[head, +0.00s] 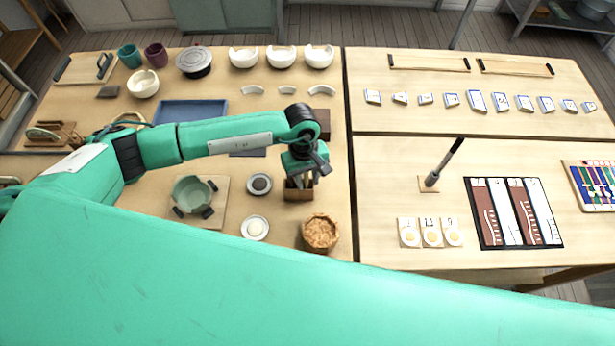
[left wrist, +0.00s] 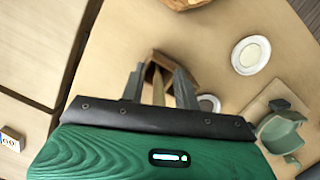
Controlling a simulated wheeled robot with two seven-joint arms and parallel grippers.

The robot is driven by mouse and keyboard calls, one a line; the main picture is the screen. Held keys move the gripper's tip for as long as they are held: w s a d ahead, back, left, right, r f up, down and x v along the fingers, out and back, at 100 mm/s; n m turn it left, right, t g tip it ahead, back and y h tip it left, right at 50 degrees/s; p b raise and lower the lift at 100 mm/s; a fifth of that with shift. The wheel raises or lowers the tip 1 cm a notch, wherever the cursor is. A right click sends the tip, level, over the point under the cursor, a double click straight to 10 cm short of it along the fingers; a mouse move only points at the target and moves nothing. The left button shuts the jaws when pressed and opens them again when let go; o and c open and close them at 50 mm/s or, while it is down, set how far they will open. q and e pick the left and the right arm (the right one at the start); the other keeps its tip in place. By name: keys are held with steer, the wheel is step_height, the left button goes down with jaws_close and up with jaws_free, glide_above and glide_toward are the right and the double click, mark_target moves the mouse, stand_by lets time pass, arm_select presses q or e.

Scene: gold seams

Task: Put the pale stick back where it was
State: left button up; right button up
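A small wooden holder (head: 298,193) stands on the left table near its right edge, and it also shows in the left wrist view (left wrist: 172,63). The pale stick (left wrist: 158,90) shows in the left wrist view as a thin, light length at the holder's opening, between my fingers. Its lower end is hidden. My left gripper (head: 300,182) points down just above the holder. In the left wrist view its two fingers (left wrist: 159,80) are apart, with gaps on both sides of the stick. My right gripper is not in view.
A green broken bowl (head: 192,193) on a board, two small dishes (head: 259,184) (head: 254,228) and a bowl of crumbs (head: 320,233) surround the holder. A blue tray (head: 190,112) lies behind. A dark-handled brush (head: 445,162) stands on the right table.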

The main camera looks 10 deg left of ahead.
arm_select(q)
steer(key=shift+w+r, duration=0.15)
steer(key=shift+r, duration=0.15)
step_height(320, 180, up, 11)
steer(key=w+a+b, duration=0.1)
steer(key=b, duration=0.4)
steer(key=shift+w+a+r, duration=0.15)
steer(key=shift+w+r, duration=0.05)
steer(key=shift+w, duration=0.1)
steer(key=shift+f, duration=0.1)
